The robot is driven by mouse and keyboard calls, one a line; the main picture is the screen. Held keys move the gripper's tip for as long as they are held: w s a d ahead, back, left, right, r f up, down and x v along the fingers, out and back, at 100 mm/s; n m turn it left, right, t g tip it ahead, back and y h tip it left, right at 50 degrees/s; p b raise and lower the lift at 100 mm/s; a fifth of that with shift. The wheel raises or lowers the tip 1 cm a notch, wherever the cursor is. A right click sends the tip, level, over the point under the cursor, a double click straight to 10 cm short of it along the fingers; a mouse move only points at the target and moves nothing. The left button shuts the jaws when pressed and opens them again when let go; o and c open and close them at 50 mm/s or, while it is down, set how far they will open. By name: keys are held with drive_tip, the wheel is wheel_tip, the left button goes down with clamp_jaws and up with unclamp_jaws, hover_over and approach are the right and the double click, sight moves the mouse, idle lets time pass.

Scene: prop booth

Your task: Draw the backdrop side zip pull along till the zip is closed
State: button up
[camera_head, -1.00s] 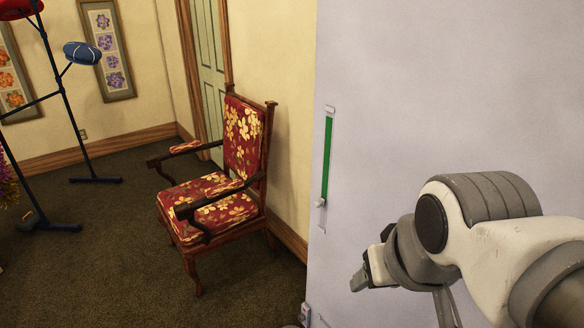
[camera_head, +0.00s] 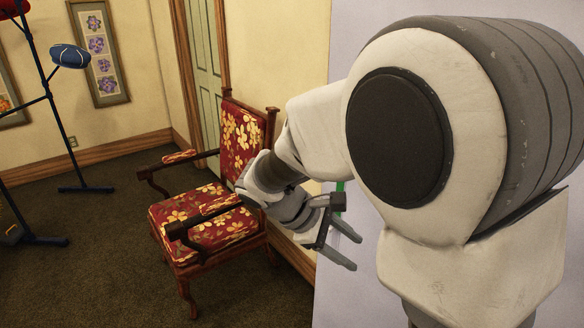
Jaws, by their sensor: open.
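The backdrop is a pale grey upright panel (camera_head: 350,300) on the right of the head view. A short piece of its green zip strip (camera_head: 340,196) shows just above my gripper. The rest of the strip and the zip pull are hidden behind my arm and gripper. My gripper (camera_head: 353,252) is open, its two fingers apart with nothing seen between them. It is in front of the panel's left part, by the lower part of the strip. Whether it touches the panel or the pull I cannot tell.
A red floral armchair (camera_head: 222,215) stands left of the panel, partly behind my wrist. A dark blue stand (camera_head: 62,120) with a blue cap (camera_head: 69,56) is at far left. Open carpet (camera_head: 110,260) lies in front of the chair.

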drive_tip(key=w+a+f+n+t+h+b, duration=0.1)
drive_tip(key=w+a+f+n+t+h, duration=0.25)
drive_tip(key=w+a+f+n, duration=0.3)
drive_tip(key=n+t+h+b, duration=0.2)
drive_tip(key=n+t+h, duration=0.1)
drive_tip(key=n+t, duration=0.3)
approach(331, 228)
drive_tip(key=x, duration=0.7)
drive_tip(key=shift+w+f, duration=0.4)
drive_tip(key=shift+n, duration=0.25)
clamp_jaws()
idle(0.4)
